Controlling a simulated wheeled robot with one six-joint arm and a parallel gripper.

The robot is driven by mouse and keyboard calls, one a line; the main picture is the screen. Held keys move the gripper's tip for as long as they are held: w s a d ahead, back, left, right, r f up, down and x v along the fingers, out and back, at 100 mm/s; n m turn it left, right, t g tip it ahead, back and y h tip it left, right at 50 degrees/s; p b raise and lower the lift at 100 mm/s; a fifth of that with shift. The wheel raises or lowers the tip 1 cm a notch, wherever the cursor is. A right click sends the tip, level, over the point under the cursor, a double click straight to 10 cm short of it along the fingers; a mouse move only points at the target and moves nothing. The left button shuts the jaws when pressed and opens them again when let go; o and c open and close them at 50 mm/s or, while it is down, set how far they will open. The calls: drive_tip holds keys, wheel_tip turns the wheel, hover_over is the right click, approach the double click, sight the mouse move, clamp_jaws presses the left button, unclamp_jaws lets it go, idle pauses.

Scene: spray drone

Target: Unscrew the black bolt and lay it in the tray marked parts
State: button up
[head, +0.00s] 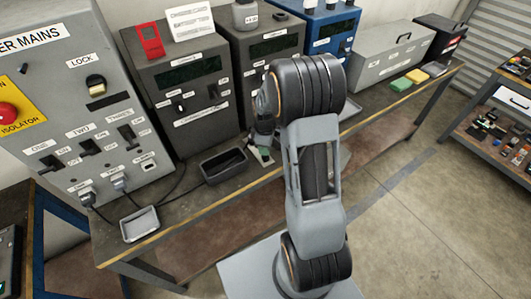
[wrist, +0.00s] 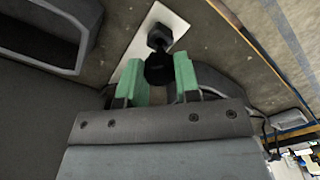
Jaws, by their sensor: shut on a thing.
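In the wrist view, the black bolt (wrist: 159,69) sits between the green pads of my gripper (wrist: 160,76), which is shut on it. A second dark piece (wrist: 158,36) shows just beyond the bolt over a white plate (wrist: 172,22); I cannot tell whether the two are joined. In the head view my gripper (head: 263,153) points down at the bench, and the bolt is too small to make out there. A dark tray (head: 224,166) lies just left of my gripper, and its corner shows in the wrist view (wrist: 83,8). I can read no parts label on any tray.
A light grey tray (head: 140,225) stands at the bench's front left, near cables. Grey and blue machines (head: 180,85) line the back. Another light tray (head: 340,160) is partly hidden behind my arm. Sponges (head: 417,76) lie at the right. The bench front is mostly clear.

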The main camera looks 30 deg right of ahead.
drive_tip(key=shift+r+p, duration=0.75)
drive_tip(key=shift+r, duration=0.5)
